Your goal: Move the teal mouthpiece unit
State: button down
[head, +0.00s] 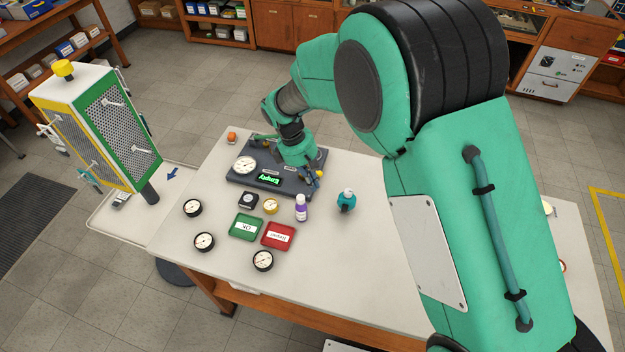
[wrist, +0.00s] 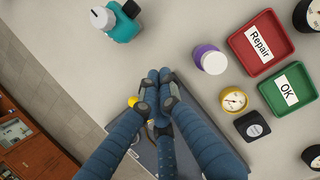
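The teal mouthpiece unit (head: 346,203) stands on the white table, right of the purple bottle. It has a pale round top and a dark side part, and shows at the upper left of the wrist view (wrist: 124,27). My gripper (head: 316,181) is over the right end of the dark test bench, apart from the unit. In the wrist view, the blue fingers of my gripper (wrist: 157,90) come together at their tips. No held object shows between them, though the inner finger faces are hidden.
The dark test bench (head: 237,182) has a gauge and green display. Near it are a purple bottle (head: 301,208), green OK tray (head: 233,233), red Repair tray (head: 267,244), and several loose gauges. Clear tabletop lies in front of the teal unit. A perforated tool stand (head: 117,120) rises left.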

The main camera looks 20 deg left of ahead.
jog(key=b+x, duration=0.1)
jog(key=x, duration=0.6)
jog(key=d, duration=0.3)
jog(key=shift+b, duration=0.4)
jog(key=shift+d, duration=0.5)
jog(key=d+p, duration=0.6)
jog(key=d, duration=1.4)
jog(key=shift+d, duration=0.25)
jog(key=shift+a, duration=0.15)
